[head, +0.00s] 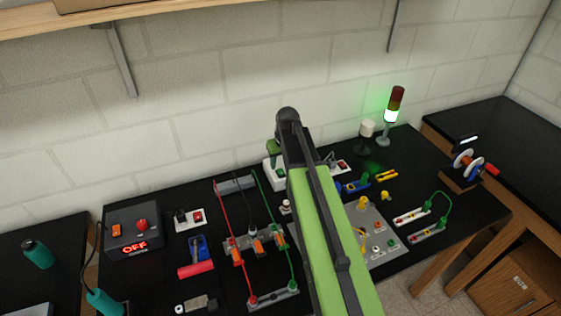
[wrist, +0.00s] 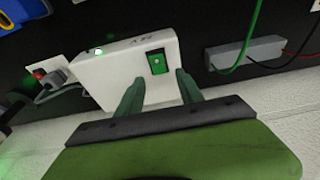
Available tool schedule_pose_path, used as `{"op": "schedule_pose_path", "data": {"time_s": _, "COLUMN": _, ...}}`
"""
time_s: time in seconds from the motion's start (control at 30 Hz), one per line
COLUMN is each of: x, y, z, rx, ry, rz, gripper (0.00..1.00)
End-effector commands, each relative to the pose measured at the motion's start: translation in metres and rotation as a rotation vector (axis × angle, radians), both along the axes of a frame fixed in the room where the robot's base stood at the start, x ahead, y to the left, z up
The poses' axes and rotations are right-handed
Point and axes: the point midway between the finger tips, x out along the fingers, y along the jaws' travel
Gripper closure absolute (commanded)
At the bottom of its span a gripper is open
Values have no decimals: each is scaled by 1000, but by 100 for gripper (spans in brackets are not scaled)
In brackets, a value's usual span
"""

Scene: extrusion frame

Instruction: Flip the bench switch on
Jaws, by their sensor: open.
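The bench switch is a white box with a green rocker (wrist: 158,62) in its face, in the wrist view. A small bright light shows near the box's left edge. In the head view the white box (head: 273,174) stands at the bench's back, partly hidden by my arm. My gripper (wrist: 159,82) is open and empty, its two green fingertips on either side of the rocker's near end. I cannot tell whether they touch the box. In the head view my gripper (head: 274,150) is just above the box, mostly hidden behind my wrist.
A dark box (head: 133,232) at the bench's left shows a red OFF display. A signal tower (head: 393,112) glows green at the back right. A grey block (wrist: 245,53) with green and red cables lies right of the switch box. Several fixtures crowd the bench.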

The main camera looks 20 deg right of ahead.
Motion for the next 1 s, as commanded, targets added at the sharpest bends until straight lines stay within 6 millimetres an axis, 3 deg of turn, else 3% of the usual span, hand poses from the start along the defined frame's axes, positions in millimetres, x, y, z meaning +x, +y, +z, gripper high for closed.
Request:
{"op": "schedule_pose_path", "data": {"time_s": 0.03, "x": -3, "y": 0, "z": 21, "rx": 0, "ry": 0, "rz": 0, "gripper": 56}}
{"op": "schedule_pose_path", "data": {"time_s": 0.53, "x": -30, "y": 0, "z": 130, "rx": 0, "ry": 0, "rz": -1, "gripper": 56}}
{"op": "schedule_pose_path", "data": {"time_s": 0.7, "x": -35, "y": 0, "z": 144, "rx": 0, "ry": 0, "rz": -1, "gripper": 56}}
{"op": "schedule_pose_path", "data": {"time_s": 1.0, "x": -35, "y": 0, "z": 141, "rx": 0, "ry": 0, "rz": -1, "gripper": 56}}
